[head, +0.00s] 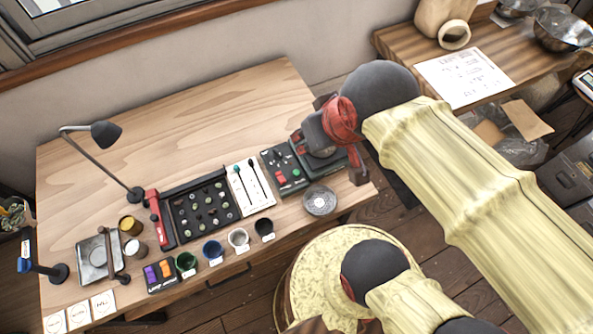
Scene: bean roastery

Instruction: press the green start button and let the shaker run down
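A black control box (271,159) stands near the right end of the wooden table, with a red button (280,178) and a small green button (296,173) on its top. The shaker (312,164) appears to be the dark unit with a round part just right of the box, partly hidden by my gripper. My gripper (318,134) hangs over this unit, above and right of the green button. Its fingertips are hard to make out, so I cannot tell whether it is open or touches anything.
A black tray (203,210) of small samples and a white card (250,188) lie left of the box. A lamp (104,135) stands left. The table's back is clear.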

